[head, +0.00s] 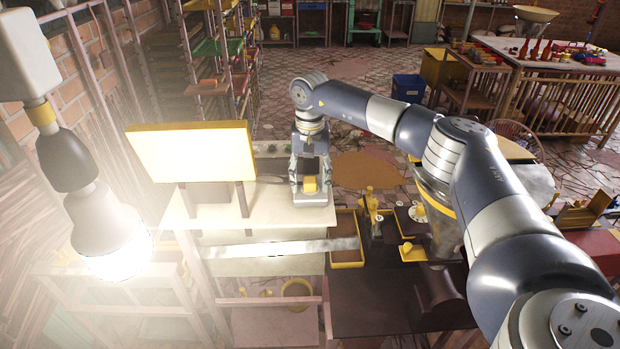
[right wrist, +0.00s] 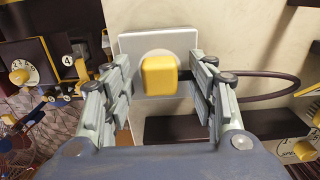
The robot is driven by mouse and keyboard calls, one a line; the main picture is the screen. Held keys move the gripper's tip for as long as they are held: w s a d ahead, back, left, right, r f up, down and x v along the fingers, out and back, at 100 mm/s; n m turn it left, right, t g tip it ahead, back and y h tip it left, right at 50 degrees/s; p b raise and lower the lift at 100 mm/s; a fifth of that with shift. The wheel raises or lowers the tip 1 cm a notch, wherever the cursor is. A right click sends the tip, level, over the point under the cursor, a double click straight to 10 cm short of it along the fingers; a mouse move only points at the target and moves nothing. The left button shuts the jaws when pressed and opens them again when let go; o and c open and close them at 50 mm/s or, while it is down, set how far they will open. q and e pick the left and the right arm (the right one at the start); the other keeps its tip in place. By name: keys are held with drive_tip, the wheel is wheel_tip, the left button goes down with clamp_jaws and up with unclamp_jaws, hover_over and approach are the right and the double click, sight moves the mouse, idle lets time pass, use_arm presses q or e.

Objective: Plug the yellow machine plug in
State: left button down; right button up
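The yellow plug (right wrist: 158,75) sits at the round face of a white square socket plate (right wrist: 183,43) in the right wrist view. I cannot tell how deep it sits. In the head view, the plug (head: 310,184) shows just below my right gripper (head: 310,170), over the grey-white plate (head: 313,199) on the pale bench. My right gripper (right wrist: 165,75) is open, with one finger on each side of the plug and a gap on both sides. A dark cable (right wrist: 268,76) loops out to the right of the plug. My left gripper is not in view.
A pale yellow panel (head: 192,152) stands on the bench (head: 265,213) left of my right gripper. A bright lamp (head: 105,235) is at the left. Brown yellow-edged trays (head: 347,259) and dark machinery lie right of the bench. A numbered dial (right wrist: 22,73) shows in the wrist view.

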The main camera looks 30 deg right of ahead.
drive_tip(key=shift+r, duration=0.1)
wheel_tip(320, 180, up, 12)
idle(0.5)
idle(0.5)
